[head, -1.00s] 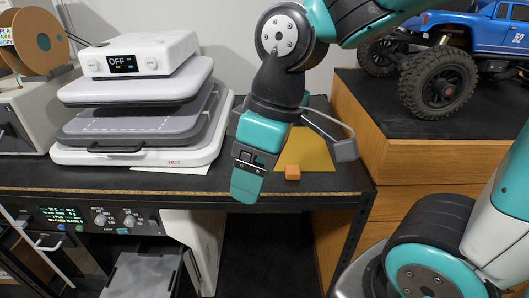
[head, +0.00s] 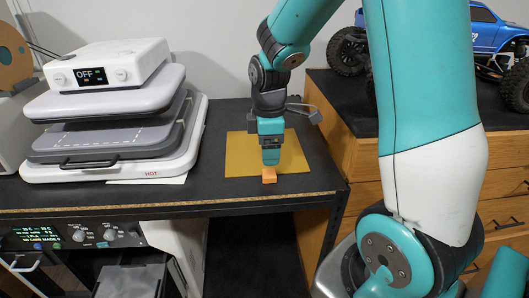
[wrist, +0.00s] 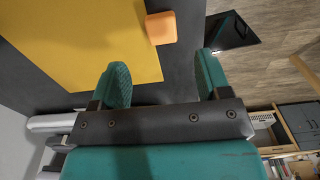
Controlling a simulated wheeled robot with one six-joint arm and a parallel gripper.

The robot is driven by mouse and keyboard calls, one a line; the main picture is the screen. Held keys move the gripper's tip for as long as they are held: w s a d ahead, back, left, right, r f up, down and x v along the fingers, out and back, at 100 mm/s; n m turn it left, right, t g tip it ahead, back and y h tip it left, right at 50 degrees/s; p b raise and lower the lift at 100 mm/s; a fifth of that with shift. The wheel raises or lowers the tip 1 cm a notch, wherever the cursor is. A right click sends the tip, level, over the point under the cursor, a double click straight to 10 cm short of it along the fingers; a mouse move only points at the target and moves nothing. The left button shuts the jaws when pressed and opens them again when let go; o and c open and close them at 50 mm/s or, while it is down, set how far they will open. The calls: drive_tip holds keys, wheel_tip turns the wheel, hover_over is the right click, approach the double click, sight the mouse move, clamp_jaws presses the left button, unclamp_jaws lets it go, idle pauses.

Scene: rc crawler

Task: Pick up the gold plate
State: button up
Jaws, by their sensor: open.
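The gold plate (head: 240,155) is a flat, thin yellow sheet lying on the dark bench top, right of the heat press. A small orange block (head: 269,175) sits at its front edge. In the wrist view the plate (wrist: 75,40) fills the upper left, and the block (wrist: 161,28) overlaps its right edge. My gripper (head: 270,160) points down over the front part of the plate, just behind the block in the picture. In the wrist view my gripper (wrist: 162,64) has its two fingers apart with nothing between the tips. The block lies beyond them. My gripper hides part of the plate.
A white heat press (head: 110,130) with an OFF display stands on the left of the bench (head: 150,198). A wooden cabinet (head: 350,160) carrying a blue RC crawler (head: 485,35) stands on the right. The bench's front edge is close to the plate.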

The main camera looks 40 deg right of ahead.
sight(269, 172)
wheel_tip(269, 172, down, 7)
drive_tip(key=shift+s+r+p, duration=0.1)
drive_tip(key=shift+s+p, duration=0.05)
drive_tip(key=shift+p, duration=0.15)
drive_tip(key=c, duration=1.1)
drive_tip(key=shift+c, duration=0.2)
drive_tip(key=shift+r, duration=0.1)
